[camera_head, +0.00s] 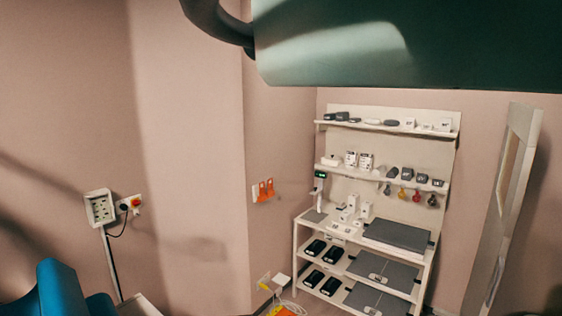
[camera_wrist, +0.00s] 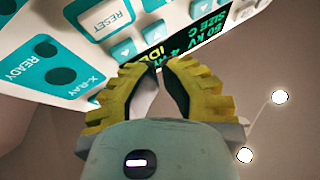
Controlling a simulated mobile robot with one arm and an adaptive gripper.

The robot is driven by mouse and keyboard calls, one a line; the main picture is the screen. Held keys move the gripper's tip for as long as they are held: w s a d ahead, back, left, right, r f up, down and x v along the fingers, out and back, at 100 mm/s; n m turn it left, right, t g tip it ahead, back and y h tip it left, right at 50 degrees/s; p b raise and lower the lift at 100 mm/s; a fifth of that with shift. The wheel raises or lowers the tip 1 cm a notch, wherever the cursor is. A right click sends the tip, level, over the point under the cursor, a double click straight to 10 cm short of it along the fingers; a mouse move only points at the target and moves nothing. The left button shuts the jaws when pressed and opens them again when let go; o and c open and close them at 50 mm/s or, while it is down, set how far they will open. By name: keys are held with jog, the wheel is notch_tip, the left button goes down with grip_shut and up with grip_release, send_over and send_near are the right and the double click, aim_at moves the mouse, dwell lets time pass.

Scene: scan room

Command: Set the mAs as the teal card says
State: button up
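In the wrist view a white and teal control panel (camera_wrist: 88,58) fills the upper left, seen tilted and close. It has a white RESET key (camera_wrist: 106,17), teal keys with small arrows, and round dark buttons beside the words READY and X-RAY. A black display (camera_wrist: 213,33) with green text shows a KV line, SIZE C and part of a state word; the rest is hidden or too oblique to read. My gripper (camera_wrist: 161,66) has yellow ribbed fingers with tips drawn nearly together, nothing between them, just below the panel's edge. Contact cannot be told. I see no teal card.
In the head view a shelf unit (camera_head: 329,228) with small boxes and flat grey scales stands at the right, beside an open door (camera_head: 503,200). A wall box (camera_head: 100,208) and a blue seat (camera_head: 60,288) are at the left. A dark green shape blocks the top.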

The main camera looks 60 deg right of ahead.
grip_shut()
dwell(0.7)
jog(key=shift+w+b, duration=0.85)
jog(key=shift+b, duration=0.2)
dwell(0.6)
jog(key=shift+s, duration=0.9)
jog(key=shift+s+a+p, duration=0.15)
jog(key=shift+s+p, duration=0.5)
jog(key=shift+s, duration=1.85)
